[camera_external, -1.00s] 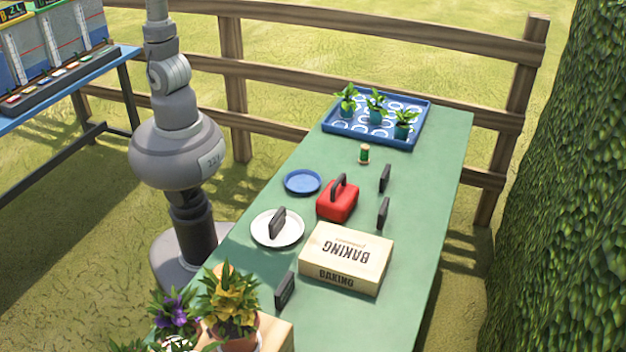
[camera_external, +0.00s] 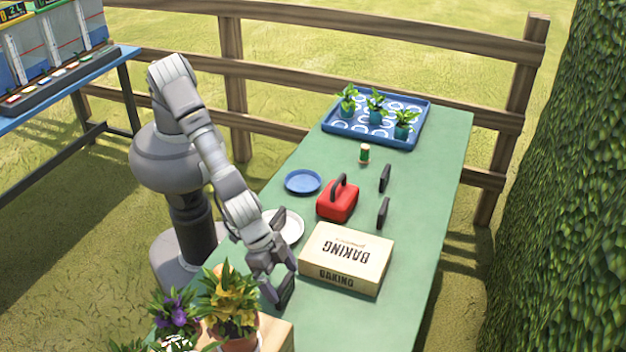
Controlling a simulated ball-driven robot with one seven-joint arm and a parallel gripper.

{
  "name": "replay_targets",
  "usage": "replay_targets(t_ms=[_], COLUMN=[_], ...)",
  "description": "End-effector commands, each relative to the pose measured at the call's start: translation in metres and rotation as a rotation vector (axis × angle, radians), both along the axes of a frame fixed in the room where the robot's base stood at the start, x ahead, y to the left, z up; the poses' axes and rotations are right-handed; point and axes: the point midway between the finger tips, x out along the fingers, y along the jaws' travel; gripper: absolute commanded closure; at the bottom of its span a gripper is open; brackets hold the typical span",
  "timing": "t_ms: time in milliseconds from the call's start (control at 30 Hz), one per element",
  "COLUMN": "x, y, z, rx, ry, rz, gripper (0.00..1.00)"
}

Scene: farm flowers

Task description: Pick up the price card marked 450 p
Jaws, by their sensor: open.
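Several small dark price cards stand on the green table; their faces are turned away, so I cannot read which is marked 450 p. One card (camera_external: 286,293) stands near the front left edge, and my gripper (camera_external: 279,286) is lowered over it, open. The fingers overlap the card in this view, and I cannot tell whether they touch it. Another card (camera_external: 279,216) is on the white plate (camera_external: 294,228), partly hidden by my arm. Two more cards stand at the right, a far one (camera_external: 384,178) and a nearer one (camera_external: 382,213).
A baking box (camera_external: 346,256) lies right of my gripper. Potted flowers (camera_external: 230,300) stand close at the front left. A red box with a handle (camera_external: 337,203), a blue plate (camera_external: 303,182), a small green pot (camera_external: 364,154) and a blue seedling tray (camera_external: 374,143) are farther back.

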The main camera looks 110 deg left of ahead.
Motion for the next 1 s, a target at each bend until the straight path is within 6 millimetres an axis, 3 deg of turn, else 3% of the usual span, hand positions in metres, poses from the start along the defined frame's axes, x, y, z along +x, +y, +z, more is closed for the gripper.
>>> replay_targets(t_ms=[33, 200, 467, 500, 667, 1000], x=[0.005, 0.016, 0.018, 0.018, 0.018, 0.018], y=[0.0, -0.001, -0.002, -0.002, -0.002, -0.002], z=[-0.013, -0.034, -0.035, -0.035, -0.035, -0.03], rx=[0.0, 0.0, -0.001, -0.001, -0.001, -0.001], ry=[0.0, 0.001, 0.0, 0.0, 0.0, 0.0], rz=[0.001, 0.001, 0.0, 0.0, 0.0, 0.0], gripper=[0.0, 0.0, 0.0, 0.02, 0.37, 0.37])
